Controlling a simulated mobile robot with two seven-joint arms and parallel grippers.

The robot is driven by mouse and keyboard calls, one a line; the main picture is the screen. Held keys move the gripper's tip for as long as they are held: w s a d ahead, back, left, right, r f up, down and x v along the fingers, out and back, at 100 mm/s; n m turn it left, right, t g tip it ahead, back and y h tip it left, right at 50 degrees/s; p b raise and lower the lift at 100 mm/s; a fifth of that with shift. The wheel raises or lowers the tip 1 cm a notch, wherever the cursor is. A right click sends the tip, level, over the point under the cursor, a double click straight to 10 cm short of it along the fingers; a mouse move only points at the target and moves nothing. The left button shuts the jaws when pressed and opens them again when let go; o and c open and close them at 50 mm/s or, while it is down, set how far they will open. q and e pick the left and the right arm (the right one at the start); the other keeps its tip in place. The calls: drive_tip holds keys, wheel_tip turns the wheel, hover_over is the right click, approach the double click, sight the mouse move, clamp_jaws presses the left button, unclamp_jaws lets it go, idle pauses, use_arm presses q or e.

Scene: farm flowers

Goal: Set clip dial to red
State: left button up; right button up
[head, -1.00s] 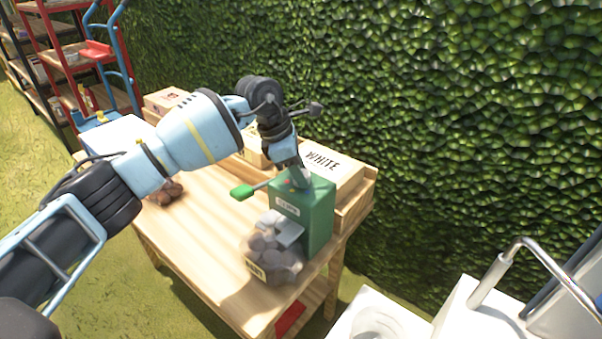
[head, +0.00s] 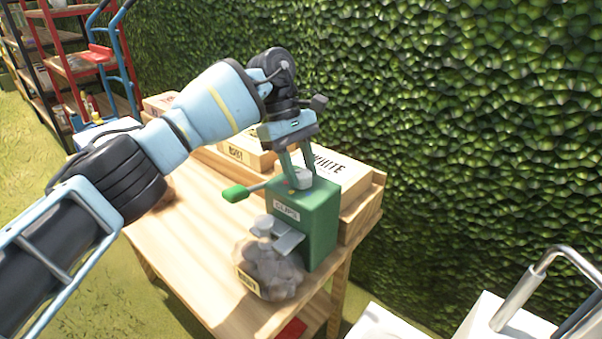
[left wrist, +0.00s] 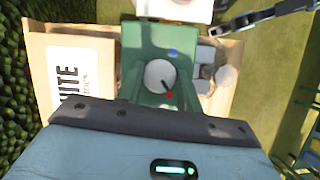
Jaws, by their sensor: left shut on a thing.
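The green clip dispenser (head: 322,215) with a "CLIPS" label stands at the table's near right corner. A round pale dial (head: 301,179) sits on its top; it also shows in the left wrist view (left wrist: 158,74). There, a dark pointer mark on the dial points toward a red dot (left wrist: 169,95). A blue dot (left wrist: 173,52) lies on the dispenser's top on the other side of the dial. My left gripper (head: 299,182) comes down from above, its fingers on both sides of the dial and shut on it. My right gripper is not in view.
A green-ended lever (head: 236,193) sticks out left of the dispenser. A clear bag (head: 268,272) of brownish lumps is in front of it. Boxes, one marked "WHITE" (head: 325,167), stand behind along the hedge. The wooden table (head: 190,240) is clear at its left front.

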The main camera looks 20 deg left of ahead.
use_arm(q)
drive_tip(key=shift+m, duration=0.6)
drive_tip(key=shift+g+b, duration=0.3)
drive_tip(key=shift+b, duration=0.05)
drive_tip(key=o, duration=1)
